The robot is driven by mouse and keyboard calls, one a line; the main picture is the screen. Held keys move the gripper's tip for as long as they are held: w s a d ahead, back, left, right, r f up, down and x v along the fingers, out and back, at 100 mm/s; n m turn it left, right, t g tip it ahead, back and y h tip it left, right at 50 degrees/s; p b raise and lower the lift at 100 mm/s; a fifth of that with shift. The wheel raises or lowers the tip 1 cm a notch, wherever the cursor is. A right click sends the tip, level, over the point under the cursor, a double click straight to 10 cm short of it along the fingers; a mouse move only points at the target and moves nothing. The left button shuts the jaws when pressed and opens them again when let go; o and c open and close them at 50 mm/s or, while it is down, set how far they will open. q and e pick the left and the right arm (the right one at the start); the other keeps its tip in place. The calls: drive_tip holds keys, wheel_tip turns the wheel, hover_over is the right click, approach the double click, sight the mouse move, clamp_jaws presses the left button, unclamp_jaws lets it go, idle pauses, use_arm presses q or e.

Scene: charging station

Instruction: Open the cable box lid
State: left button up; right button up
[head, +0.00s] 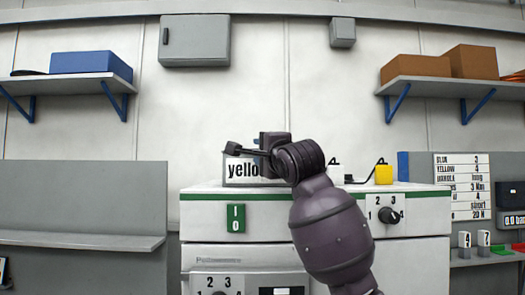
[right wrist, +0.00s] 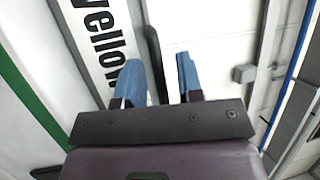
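The box (head: 240,171) with a "yellow" label stands on the white cabinet top; I take it for the cable box. My arm covers its right side in the head view, so its lid is not clear. Its labelled front shows at the left in the right wrist view (right wrist: 98,50). My right gripper (right wrist: 160,80) is open, its two blue fingers apart. A dark bar (right wrist: 153,52) shows between and beyond the fingers; whether they touch it I cannot tell. In the head view a dark bar (head: 238,150) sticks out left of the gripper, over the label. My left gripper is not in view.
The white cabinet (head: 260,227) carries a green switch plate (head: 236,218) and a numbered dial (head: 389,215). A yellow block (head: 383,174) with a black cable stands right of my arm. Shelves hold a blue box (head: 91,63) and brown boxes (head: 470,62).

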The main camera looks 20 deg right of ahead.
clamp_jaws()
drive_tip(key=shift+r, duration=0.15)
